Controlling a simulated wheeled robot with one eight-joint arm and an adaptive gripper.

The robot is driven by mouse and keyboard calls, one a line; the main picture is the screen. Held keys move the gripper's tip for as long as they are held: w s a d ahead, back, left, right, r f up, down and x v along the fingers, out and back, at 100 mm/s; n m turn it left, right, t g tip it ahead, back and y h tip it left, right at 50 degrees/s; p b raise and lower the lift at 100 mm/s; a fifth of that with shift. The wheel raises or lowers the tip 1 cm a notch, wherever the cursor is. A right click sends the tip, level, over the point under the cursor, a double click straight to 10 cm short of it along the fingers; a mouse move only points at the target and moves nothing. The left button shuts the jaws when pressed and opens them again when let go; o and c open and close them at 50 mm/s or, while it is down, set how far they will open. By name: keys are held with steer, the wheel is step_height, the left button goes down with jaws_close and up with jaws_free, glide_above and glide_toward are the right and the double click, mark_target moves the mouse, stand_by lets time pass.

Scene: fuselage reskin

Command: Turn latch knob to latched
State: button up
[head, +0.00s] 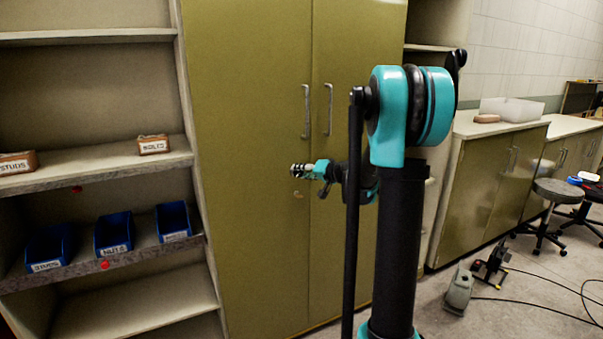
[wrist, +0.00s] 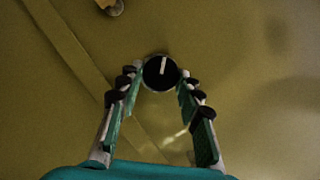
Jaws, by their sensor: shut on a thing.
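The latch knob (wrist: 153,76) is a round black disc with a pale rim and a white pointer line. In the wrist view the line runs nearly straight up and down, tilted very slightly. My gripper (wrist: 160,78) has its two fingers shut on the knob, one fingertip at each side of the rim. In the head view my gripper (head: 297,171) reaches the olive cabinet doors (head: 250,100) near their seam, below the two handles. The knob cannot be made out there behind the fingers.
Two upright metal handles (head: 306,112) are above my gripper. A small round fitting (head: 298,195) is just below it. Open shelves with blue bins (head: 113,233) stand at left. A counter (head: 490,123), stools (head: 556,190) and floor cables are at right.

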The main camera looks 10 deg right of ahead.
steer(key=m+y, duration=0.2)
steer(key=m, duration=0.1)
steer(key=shift+d+f+m+t, duration=0.15)
steer(key=shift+f+m+t, duration=0.05)
steer(key=shift+m+t, duration=0.1)
steer(key=m+y, duration=0.1)
steer(key=m, duration=0.2)
steer(key=shift+f+t, duration=0.15)
steer(key=shift+t, duration=0.25)
steer(key=shift+m, duration=0.4)
steer(key=o, duration=1.1)
steer(key=shift+o, duration=0.2)
steer(key=v, duration=1.2)
steer(key=shift+f+y, duration=0.25)
steer(key=shift+y, duration=0.05)
steer(key=shift+w+d, duration=0.1)
steer(key=shift+w, duration=0.05)
